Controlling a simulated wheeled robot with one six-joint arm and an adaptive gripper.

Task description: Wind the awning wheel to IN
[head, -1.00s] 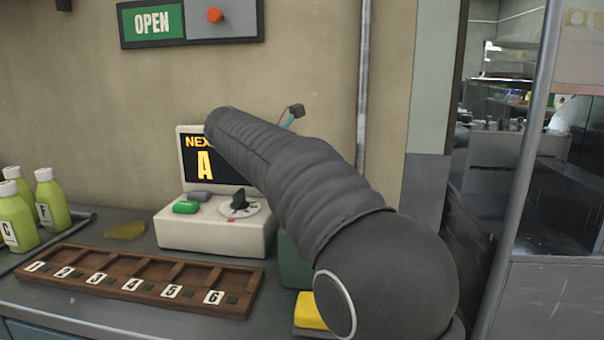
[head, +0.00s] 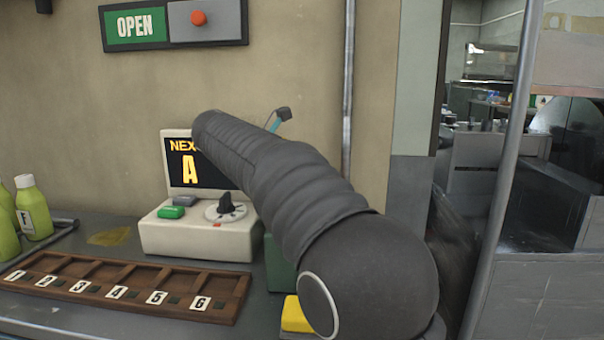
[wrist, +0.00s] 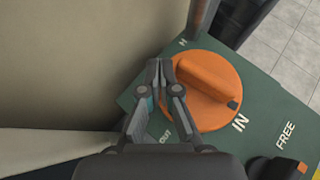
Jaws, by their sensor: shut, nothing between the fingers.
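The orange awning wheel (wrist: 205,112) sits on a green panel (wrist: 258,97) in the wrist view. It has a raised bar across it, and a dark mark at the bar's lower right end lies close to the word IN. The word OUT is at the wheel's lower left, partly covered by a finger. My gripper (wrist: 165,72) is shut and empty, its tips over or beside the wheel's left edge; I cannot tell whether they touch it.
A dark knob (wrist: 262,168) stands by the word FREE. The head view shows a display box (head: 195,235) with a dial, a wooden numbered rack (head: 125,283), green bottles (head: 35,212), an OPEN sign (head: 136,26) and a metal post (head: 505,170) at right.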

